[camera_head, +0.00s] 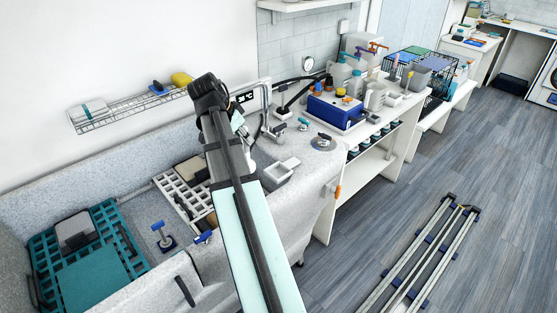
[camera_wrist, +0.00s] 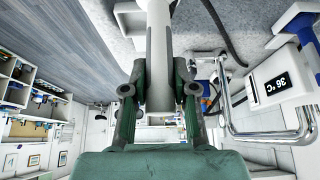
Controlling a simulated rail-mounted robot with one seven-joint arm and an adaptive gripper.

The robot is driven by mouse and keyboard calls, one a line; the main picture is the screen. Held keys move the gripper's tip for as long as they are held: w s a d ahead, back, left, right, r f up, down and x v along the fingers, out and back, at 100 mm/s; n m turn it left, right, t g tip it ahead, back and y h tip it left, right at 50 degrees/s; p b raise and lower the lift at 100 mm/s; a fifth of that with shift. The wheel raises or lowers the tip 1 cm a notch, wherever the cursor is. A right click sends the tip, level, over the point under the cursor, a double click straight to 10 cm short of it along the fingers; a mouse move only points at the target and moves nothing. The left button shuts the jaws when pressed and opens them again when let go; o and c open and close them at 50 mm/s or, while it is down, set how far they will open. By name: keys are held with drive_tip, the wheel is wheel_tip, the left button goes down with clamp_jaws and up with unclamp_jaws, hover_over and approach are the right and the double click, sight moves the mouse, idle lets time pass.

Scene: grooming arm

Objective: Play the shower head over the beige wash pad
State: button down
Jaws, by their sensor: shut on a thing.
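The beige wash pad (camera_head: 190,169) lies on a white grid (camera_head: 172,196) in the grey tub in the head view, left of my arm, which covers part of this area. My gripper (camera_wrist: 159,92) shows in the wrist view. Its green-sided fingers are shut around a pale grey cylinder (camera_wrist: 158,45), which I take to be the shower head. The cylinder runs up out of the wrist picture, so its far end is hidden. In the head view my arm hides the gripper, and I cannot make out the shower head. The pad is not visible in the wrist view.
A teal grid (camera_head: 45,262) with a teal pad (camera_head: 92,280) and a grey pad (camera_head: 75,232) fills the tub's left end. A blue-handled fitting (camera_head: 162,237) stands between the grids. A wire shelf (camera_head: 130,107) hangs behind. A temperature display (camera_wrist: 270,88) and chrome rail (camera_wrist: 262,136) are close by.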

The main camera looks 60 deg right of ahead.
drive_tip(key=w+a, duration=0.4)
drive_tip(key=a, duration=0.1)
idle(0.4)
idle(0.3)
